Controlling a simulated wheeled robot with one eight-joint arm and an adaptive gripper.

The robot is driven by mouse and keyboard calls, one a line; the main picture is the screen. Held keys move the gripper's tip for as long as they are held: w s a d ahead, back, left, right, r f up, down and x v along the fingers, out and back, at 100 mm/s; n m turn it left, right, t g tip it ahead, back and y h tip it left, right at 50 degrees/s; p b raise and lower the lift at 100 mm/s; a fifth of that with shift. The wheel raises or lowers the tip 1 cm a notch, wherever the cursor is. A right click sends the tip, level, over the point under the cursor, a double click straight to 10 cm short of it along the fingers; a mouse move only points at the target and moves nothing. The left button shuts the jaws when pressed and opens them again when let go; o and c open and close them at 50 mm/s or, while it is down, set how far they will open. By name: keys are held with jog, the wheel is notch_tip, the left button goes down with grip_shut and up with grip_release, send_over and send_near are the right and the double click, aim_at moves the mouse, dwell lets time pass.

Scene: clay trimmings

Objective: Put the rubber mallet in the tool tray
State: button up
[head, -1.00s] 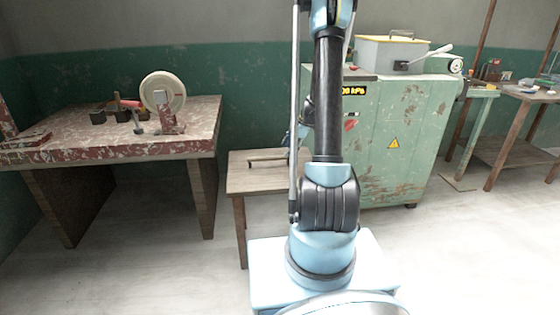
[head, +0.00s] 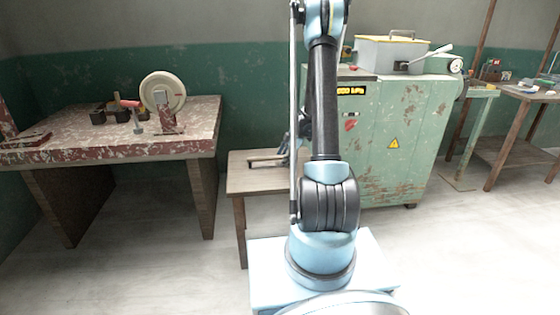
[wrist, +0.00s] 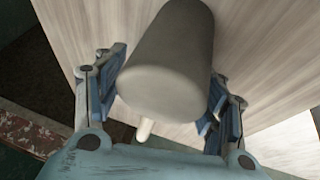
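The rubber mallet (wrist: 168,62) fills the middle of the wrist view as a thick grey head, with a short piece of pale handle (wrist: 146,130) showing below it. My gripper (wrist: 164,84) has one blue finger on each side of the head, and both appear to press against it. A pale wood surface lies beyond the mallet; I cannot tell how far. In the head view my arm hides the mallet and most of the gripper. I cannot identify the tool tray with certainty; small dark open containers (head: 98,116) stand on the left bench.
A small wooden table (head: 240,185) stands behind my arm. The worn red bench (head: 60,130) at left carries a round pale wheel (head: 163,91) and a red-handled tool (head: 129,103). A green cabinet (head: 400,130) stands at right, with cluttered tables (head: 525,94) beyond. The near floor is clear.

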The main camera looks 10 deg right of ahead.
jog(key=c, duration=1.4)
grip_shut()
